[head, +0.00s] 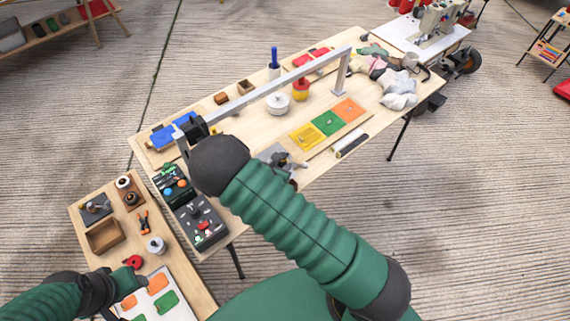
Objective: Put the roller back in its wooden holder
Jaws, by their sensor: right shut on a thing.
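My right gripper (282,159) shows as grey parts beyond my green sleeve, low over the long table. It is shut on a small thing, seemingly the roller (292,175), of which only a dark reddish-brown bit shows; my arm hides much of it. I cannot tell which piece is the wooden holder: small brown wooden blocks stand at the table's back (245,87), and a brown wooden stand (132,198) is on the left side table. My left gripper (104,291) is at the lower left, over the white swatch board; its fingers are unclear.
A metal rail (275,88) spans the long table (225,125). A black control box (200,222) is left. A white pot (278,103) and cloths stand farther back.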

